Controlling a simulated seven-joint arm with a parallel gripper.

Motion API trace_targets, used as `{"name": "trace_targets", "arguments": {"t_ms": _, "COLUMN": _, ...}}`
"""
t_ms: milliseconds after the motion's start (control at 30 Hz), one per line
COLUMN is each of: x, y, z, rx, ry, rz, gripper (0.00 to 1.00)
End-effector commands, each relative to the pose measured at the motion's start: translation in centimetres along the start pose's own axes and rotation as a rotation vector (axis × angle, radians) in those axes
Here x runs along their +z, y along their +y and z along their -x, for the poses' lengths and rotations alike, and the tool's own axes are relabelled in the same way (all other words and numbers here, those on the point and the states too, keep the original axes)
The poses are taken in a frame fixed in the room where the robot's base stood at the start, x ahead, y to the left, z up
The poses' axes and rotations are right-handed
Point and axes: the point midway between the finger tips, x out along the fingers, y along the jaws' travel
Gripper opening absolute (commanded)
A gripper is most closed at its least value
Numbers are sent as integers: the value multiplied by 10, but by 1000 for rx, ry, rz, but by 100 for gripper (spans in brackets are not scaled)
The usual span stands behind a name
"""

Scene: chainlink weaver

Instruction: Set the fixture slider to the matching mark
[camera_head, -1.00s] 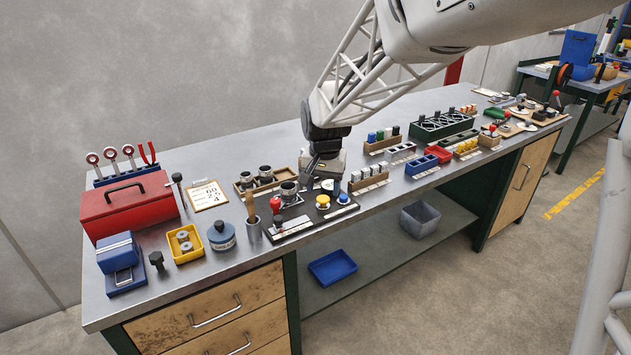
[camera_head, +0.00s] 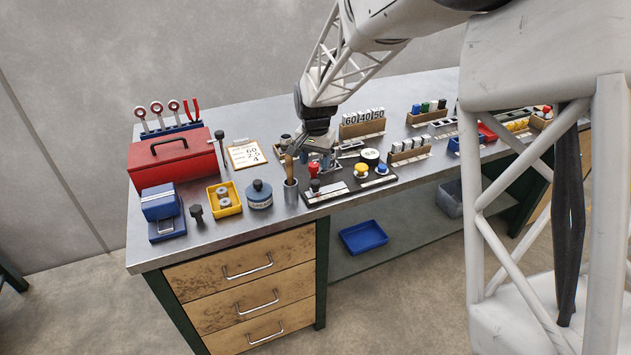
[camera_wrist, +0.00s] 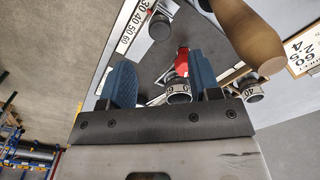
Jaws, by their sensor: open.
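The dark fixture panel (camera_head: 345,190) lies on the bench near its front edge. Its slider has a white scale strip (camera_head: 333,190) and a black knob (camera_head: 315,185) toward the left. In the wrist view the scale (camera_wrist: 134,26) reads 30, 40, 50, 60, with the black knob (camera_wrist: 159,27) beside it. My gripper (camera_head: 318,162) is above the panel's back left, near a red-topped part (camera_head: 313,170). In the wrist view my gripper (camera_wrist: 163,82) has its blue fingers apart; a red part (camera_wrist: 181,62) and a ring marked 60 (camera_wrist: 178,92) show between them, contact unclear.
A clipboard (camera_head: 244,154) shows 60, 2.5 and 4. A 60-40-50 rack (camera_head: 362,127) stands behind.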

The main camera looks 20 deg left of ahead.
Motion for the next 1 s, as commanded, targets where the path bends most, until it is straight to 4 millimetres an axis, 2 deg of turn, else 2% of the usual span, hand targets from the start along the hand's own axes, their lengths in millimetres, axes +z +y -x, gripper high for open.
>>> {"name": "trace_targets", "arguments": {"t_ms": 267, "x": 0, "y": 0, "z": -7, "rx": 0, "ry": 0, "rz": 0, "gripper": 57}}
{"name": "trace_targets", "arguments": {"t_ms": 800, "x": 0, "y": 0, "z": -64, "rx": 0, "ry": 0, "rz": 0, "gripper": 57}}
{"name": "trace_targets", "arguments": {"t_ms": 1000, "x": 0, "y": 0, "z": -76, "rx": -1, "ry": 1, "rz": 0, "gripper": 57}}
